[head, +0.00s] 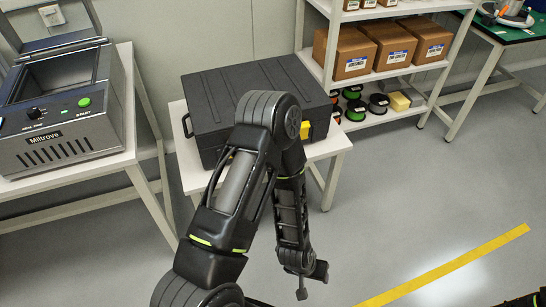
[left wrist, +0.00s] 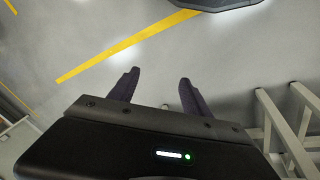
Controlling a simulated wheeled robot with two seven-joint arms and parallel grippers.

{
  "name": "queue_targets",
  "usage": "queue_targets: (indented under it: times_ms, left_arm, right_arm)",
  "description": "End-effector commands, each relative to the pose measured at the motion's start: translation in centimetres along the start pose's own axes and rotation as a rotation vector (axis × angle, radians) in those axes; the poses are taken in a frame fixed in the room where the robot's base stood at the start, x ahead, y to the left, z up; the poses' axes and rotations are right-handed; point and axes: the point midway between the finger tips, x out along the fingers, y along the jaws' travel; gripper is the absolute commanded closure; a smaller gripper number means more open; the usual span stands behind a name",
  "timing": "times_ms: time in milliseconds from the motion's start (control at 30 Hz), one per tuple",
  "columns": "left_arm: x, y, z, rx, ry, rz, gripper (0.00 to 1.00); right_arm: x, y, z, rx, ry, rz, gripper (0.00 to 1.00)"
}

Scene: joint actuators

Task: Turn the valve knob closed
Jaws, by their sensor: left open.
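A small black knob (head: 34,114) sits on the sloped front panel of the grey Miltrove machine (head: 62,134) at the left of the head view. A green start button (head: 84,102) is to its right. The knob's label is too small to read, and I cannot tell its setting. My left gripper (head: 311,281) hangs low over the floor, right of the middle of the head view and far from the knob. In the left wrist view its two dark fingers (left wrist: 158,80) are apart with nothing between them. My right gripper is not in view.
A black case (head: 225,85) stands on a white table behind my left arm. A white shelf (head: 330,60) holds cardboard boxes (head: 345,54) and several spools. A green-topped bench (head: 515,35) is at the far right.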

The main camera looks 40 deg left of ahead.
Motion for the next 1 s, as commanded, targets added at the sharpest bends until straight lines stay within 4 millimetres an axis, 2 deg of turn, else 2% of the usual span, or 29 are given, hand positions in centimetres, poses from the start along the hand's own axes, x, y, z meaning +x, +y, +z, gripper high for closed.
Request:
queue_targets:
  times_ms: [33, 67, 100, 167, 200, 267, 300, 400, 500, 600, 700, 1000]
  left_arm:
    - [3.6, -2.3, -2.9, -0.031, 0.094, -0.057, 0.43]
    - [4.8, -3.8, -5.0, -0.053, 0.161, -0.099, 0.43]
    - [6.3, -6.0, -8.2, -0.084, 0.263, -0.159, 0.43]
    - [7.7, -9.6, -13.5, -0.126, 0.438, -0.26, 0.43]
    - [8.0, -12.0, -17.1, -0.15, 0.564, -0.331, 0.43]
    - [7.1, -14.9, -22.1, -0.182, 0.757, -0.43, 0.43]
    - [6.0, -16.5, -24.9, -0.199, 0.879, -0.491, 0.43]
    - [2.2, -18.7, -29.9, -0.234, 1.14, -0.612, 0.43]
    - [-1.1, -19.4, -32.4, -0.259, 1.312, -0.687, 0.43]
    - [-3.1, -19.5, -33.3, -0.275, 1.391, -0.721, 0.43]
    - [-3.7, -19.5, -33.5, -0.279, 1.406, -0.728, 0.43]
    - [-3.6, -19.7, -33.6, -0.279, 1.4, -0.727, 0.43]
  right_arm:
    - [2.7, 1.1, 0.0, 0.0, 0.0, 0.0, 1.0]
    - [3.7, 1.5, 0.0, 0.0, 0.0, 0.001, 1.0]
    - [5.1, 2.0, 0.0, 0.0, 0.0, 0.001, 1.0]
    - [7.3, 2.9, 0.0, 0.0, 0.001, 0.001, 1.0]
    - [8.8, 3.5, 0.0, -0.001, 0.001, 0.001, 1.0]
    - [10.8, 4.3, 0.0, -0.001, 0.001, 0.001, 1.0]
    - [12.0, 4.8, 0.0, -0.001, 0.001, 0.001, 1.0]
    - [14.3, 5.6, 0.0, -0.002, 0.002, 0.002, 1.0]
    - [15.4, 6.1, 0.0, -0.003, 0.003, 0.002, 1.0]
    - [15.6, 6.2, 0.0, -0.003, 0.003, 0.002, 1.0]
    - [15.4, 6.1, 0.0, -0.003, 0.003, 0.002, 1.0]
    - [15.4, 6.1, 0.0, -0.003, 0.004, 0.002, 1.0]
